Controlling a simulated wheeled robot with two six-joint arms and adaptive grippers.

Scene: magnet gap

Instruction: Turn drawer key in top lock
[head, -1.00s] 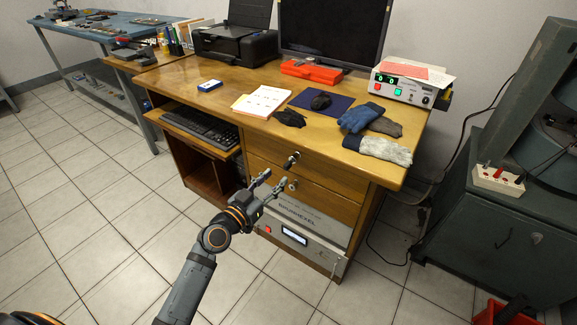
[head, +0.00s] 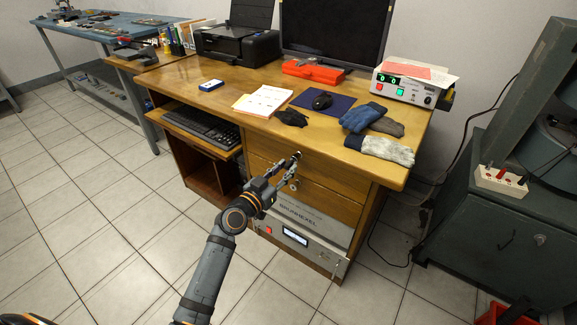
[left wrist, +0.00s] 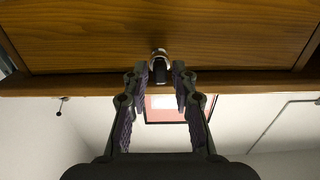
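The drawer key (head: 297,155) sticks out of the top lock in the upper wooden drawer front (head: 318,166) of the desk. In the left wrist view the key (left wrist: 160,72) shows as a dark piece in front of a round metal lock (left wrist: 159,54). My left gripper (head: 286,166) is at the key. In the left wrist view its fingertips (left wrist: 161,76) stand on either side of the key, with a small gap visible on both sides, so it is open. A second lock (head: 292,185) sits on the drawer below. My right gripper is not in view.
The keyboard tray (head: 195,135) juts out at the left. A grey electronic unit (head: 300,232) sits below the drawers. The floor in front is clear.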

